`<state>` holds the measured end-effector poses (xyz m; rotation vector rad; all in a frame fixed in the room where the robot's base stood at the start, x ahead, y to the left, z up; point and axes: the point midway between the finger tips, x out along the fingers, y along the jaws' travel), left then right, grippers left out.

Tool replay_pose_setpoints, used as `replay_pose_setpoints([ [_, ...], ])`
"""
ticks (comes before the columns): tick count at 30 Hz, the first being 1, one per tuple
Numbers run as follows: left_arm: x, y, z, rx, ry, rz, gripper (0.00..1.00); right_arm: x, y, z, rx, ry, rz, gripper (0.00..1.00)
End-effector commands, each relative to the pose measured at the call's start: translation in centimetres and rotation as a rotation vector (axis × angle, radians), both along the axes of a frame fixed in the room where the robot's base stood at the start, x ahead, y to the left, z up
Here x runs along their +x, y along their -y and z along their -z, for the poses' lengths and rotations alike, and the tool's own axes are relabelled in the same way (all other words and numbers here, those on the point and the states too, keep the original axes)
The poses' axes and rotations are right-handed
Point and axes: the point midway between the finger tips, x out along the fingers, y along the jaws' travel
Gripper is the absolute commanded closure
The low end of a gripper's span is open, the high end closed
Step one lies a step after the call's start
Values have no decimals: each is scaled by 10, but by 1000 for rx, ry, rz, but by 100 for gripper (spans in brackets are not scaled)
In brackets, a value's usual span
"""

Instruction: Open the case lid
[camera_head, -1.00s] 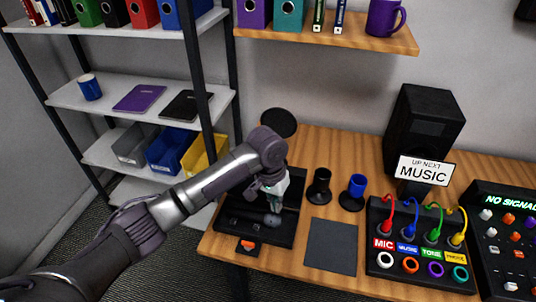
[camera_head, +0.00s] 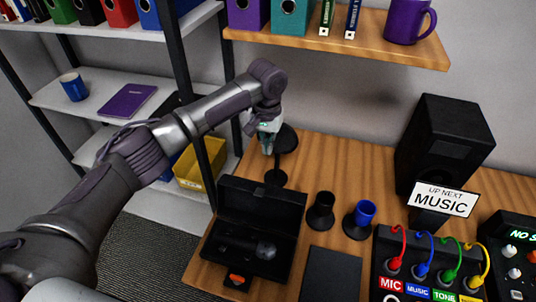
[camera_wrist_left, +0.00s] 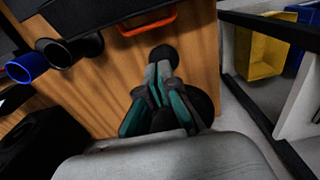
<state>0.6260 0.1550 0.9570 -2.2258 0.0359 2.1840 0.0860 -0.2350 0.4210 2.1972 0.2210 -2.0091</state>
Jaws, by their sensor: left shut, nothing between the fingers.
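The black case (camera_head: 232,262) stands near the table's front left edge, and its lid (camera_head: 262,205) is raised at the back, showing its dark inside. A dark rounded item (camera_head: 265,250) lies in the case. An orange piece (camera_head: 237,280) shows at the case's front. My left gripper (camera_head: 267,150) is shut and empty, above and behind the raised lid, apart from it in the head view. Its closed fingers also show in the left wrist view (camera_wrist_left: 163,65), with an orange handle (camera_wrist_left: 150,24) beyond them. My right gripper is out of view.
A black stand with round ends (camera_head: 286,138) is close to my left gripper, partly hidden. A black cup (camera_head: 320,212), a blue cup (camera_head: 365,213) and a dark pad (camera_head: 331,275) are right of the case. A speaker (camera_head: 445,145) stands at back right; shelving is left.

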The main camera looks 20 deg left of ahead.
Motion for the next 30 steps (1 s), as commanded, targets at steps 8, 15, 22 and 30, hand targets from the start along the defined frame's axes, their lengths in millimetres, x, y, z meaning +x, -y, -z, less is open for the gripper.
replay_pose_setpoints([
  [8,0,0,50,1,-4,0,100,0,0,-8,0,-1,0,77],
  [15,1,0,94,2,-2,1,100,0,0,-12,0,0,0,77],
  [22,-23,-1,82,0,1,4,100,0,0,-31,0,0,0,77],
  [30,-37,-1,80,0,1,2,100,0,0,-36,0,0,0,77],
])
